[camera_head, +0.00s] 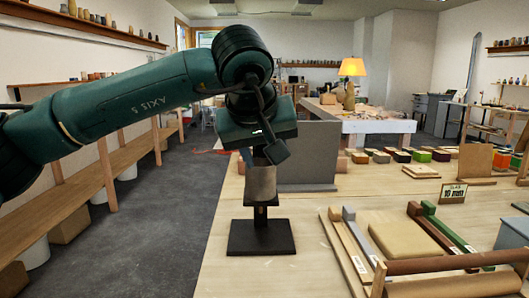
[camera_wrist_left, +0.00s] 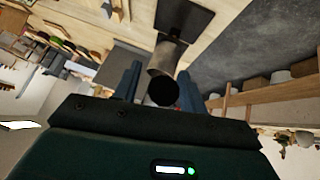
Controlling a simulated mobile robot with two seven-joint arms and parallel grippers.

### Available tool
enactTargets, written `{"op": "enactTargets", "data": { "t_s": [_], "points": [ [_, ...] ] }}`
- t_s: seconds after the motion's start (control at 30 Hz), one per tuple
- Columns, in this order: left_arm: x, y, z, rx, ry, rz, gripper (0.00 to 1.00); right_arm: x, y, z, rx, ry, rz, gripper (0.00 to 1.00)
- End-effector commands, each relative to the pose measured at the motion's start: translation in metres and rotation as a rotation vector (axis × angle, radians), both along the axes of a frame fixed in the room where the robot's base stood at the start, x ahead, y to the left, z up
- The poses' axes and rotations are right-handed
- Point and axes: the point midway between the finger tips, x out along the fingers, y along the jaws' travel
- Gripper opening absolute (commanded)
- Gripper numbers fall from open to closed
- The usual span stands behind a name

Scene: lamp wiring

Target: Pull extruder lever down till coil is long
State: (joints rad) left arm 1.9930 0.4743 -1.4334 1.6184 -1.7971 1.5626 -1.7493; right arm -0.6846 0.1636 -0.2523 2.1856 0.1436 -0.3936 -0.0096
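The extruder stands on a wooden table in the head view, with a flat black base (camera_head: 261,238), a thin post and a grey-brown barrel (camera_head: 262,186). My left gripper (camera_head: 261,158) points down over its top. In the left wrist view the barrel (camera_wrist_left: 163,60) and its dark round end (camera_wrist_left: 163,91) lie between the two blue fingers of my left gripper (camera_wrist_left: 158,84). The fingers are spread, with a gap on the left side of the barrel; contact on the right is unclear. I cannot make out a separate lever or a clay coil. My right gripper is not in view.
A grey upright panel (camera_head: 308,155) stands just behind the extruder. Wooden strips and a roller (camera_head: 445,264) lie at the right, beside a tan block (camera_head: 402,240). A small sign (camera_head: 453,193) stands further back. The table in front of the base is clear.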

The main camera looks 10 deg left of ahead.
Motion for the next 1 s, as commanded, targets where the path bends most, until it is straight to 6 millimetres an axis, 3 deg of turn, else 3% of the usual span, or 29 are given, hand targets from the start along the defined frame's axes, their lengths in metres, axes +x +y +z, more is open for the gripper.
{"op": "enactTargets", "data": {
  "t_s": [0.37, 0.8, 1.0],
  "points": [
    [-0.003, 0.000, 0.005, -0.002, -0.003, 0.000, 0.46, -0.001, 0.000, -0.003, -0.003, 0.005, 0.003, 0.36],
    [-0.060, 0.003, 0.074, -0.002, -0.005, -0.001, 0.46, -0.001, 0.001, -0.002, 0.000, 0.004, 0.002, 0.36],
    [-0.078, 0.004, 0.095, -0.001, -0.002, 0.001, 0.46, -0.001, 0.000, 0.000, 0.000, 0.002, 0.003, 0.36]
  ]
}}
